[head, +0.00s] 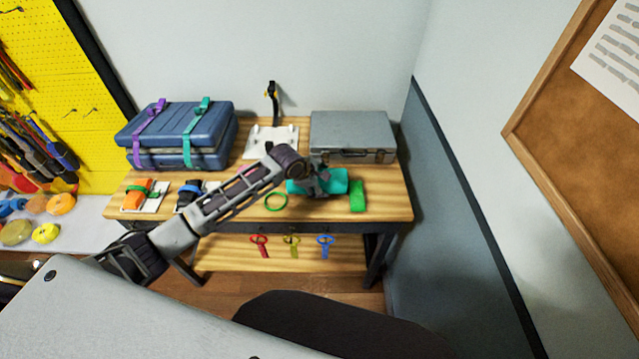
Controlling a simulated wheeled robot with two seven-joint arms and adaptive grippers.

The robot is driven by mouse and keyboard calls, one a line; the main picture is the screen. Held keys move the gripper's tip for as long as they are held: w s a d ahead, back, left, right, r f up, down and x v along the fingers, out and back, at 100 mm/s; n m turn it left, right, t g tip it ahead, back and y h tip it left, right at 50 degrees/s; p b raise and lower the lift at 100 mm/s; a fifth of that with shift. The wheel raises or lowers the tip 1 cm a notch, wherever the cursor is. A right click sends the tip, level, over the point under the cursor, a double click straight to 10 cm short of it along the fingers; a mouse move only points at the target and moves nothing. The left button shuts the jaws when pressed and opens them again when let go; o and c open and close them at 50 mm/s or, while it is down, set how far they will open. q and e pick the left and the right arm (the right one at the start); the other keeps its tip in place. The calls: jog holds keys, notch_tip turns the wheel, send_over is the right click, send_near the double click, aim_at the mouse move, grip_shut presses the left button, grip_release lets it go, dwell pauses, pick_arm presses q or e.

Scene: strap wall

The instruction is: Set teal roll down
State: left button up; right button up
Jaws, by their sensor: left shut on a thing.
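The teal roll (335,181) lies sideways over the right half of the wooden workbench (395,207). My left gripper (319,183) is shut on the teal roll near its middle and hides part of it. I cannot tell whether the roll touches the bench top or is held just above it. My right gripper does not show.
A grey metal case (352,131) stands behind the roll. A green block (357,197) is close to its right end, and a green ring (276,202) lies to its left. A blue case (180,135) with purple and teal straps stands at the back left.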

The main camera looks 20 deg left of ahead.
pick_arm(q)
jog(key=shift+f, duration=0.9)
jog(key=o, duration=1.1)
jog(key=shift+f, duration=0.1)
jog(key=shift+v, duration=6.05)
